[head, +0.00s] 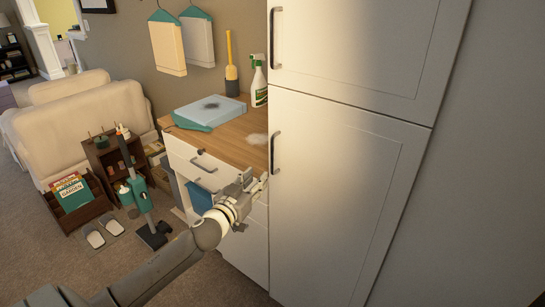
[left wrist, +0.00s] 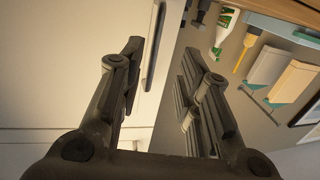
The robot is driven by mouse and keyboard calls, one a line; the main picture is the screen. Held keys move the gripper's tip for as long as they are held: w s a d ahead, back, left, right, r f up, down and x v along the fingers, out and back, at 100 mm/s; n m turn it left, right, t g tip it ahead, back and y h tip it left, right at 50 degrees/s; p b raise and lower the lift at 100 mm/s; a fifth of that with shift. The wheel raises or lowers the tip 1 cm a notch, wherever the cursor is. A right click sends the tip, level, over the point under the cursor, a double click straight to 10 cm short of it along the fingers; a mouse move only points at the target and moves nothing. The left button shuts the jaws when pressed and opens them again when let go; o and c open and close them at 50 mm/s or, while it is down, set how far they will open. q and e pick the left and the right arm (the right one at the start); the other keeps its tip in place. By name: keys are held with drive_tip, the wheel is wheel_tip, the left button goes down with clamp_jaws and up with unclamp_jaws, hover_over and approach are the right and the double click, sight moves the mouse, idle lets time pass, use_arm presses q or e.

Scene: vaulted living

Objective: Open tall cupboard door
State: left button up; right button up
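The tall white cupboard (head: 335,190) stands at the centre right of the head view, with an upper door (head: 365,45) and a lower door (head: 335,170), both shut. The upper door has a vertical grey handle (head: 276,38) at its left edge; the lower door has a similar handle (head: 274,153). My left gripper (head: 262,180) is just below the lower handle, near the door's left edge. In the left wrist view my left gripper (left wrist: 160,62) is open and empty. A vertical handle (left wrist: 153,45) shows beyond and between its fingers, apart from them. My right gripper is out of view.
A wooden-topped counter (head: 235,135) with drawers adjoins the cupboard on the left. A floor tool (head: 140,195) and a dark rack (head: 80,205) stand on the carpet at left.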

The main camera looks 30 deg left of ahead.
sight(272, 158)
use_arm(q)
drive_tip(key=w, duration=0.3)
drive_tip(key=w+r, duration=0.1)
drive_tip(key=w, duration=0.3)
drive_tip(key=w+a+r+p, duration=0.1)
drive_tip(key=w, duration=0.2)
drive_tip(key=shift+w, duration=0.4)
clamp_jaws()
drive_tip(key=shift+d, duration=0.1)
